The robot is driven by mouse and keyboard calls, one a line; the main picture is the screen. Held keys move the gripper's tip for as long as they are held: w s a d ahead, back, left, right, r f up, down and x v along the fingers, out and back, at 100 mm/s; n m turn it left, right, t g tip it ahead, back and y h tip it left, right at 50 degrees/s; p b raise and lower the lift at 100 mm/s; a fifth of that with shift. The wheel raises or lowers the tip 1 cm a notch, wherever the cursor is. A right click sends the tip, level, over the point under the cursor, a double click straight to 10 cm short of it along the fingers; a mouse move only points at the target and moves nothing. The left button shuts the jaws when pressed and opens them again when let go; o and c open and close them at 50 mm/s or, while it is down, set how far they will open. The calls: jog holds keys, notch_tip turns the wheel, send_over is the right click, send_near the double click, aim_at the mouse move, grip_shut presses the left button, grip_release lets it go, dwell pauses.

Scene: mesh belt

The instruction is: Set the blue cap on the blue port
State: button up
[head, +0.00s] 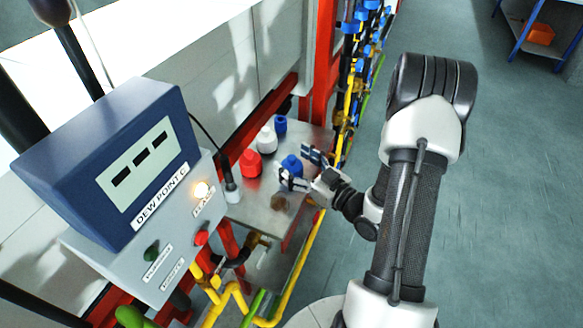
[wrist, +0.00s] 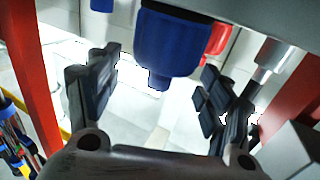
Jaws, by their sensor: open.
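A blue cap-like piece (head: 291,165), wide with a narrower end, stands on the metal shelf. My gripper (head: 301,168) is open, with one finger on each side of this piece. In the wrist view, the blue piece (wrist: 170,45) shows large between the fingers, its narrower end pointing down in the picture. A gap shows at the left finger; at the right finger I cannot tell whether they touch. A smaller blue cylinder (head: 280,125) stands at the far side of the shelf. I cannot tell for sure which one is the port.
A red piece (head: 250,163) and a white piece (head: 266,138) stand on the metal shelf (head: 262,205). A small brown round thing (head: 280,203) lies near its front. The dew point display box (head: 110,165) stands at left.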

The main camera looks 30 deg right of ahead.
jog(key=shift+w+a, duration=0.2)
jog(key=shift+w, duration=0.4)
jog(key=shift+c, duration=0.5)
jog(key=c, duration=1.3)
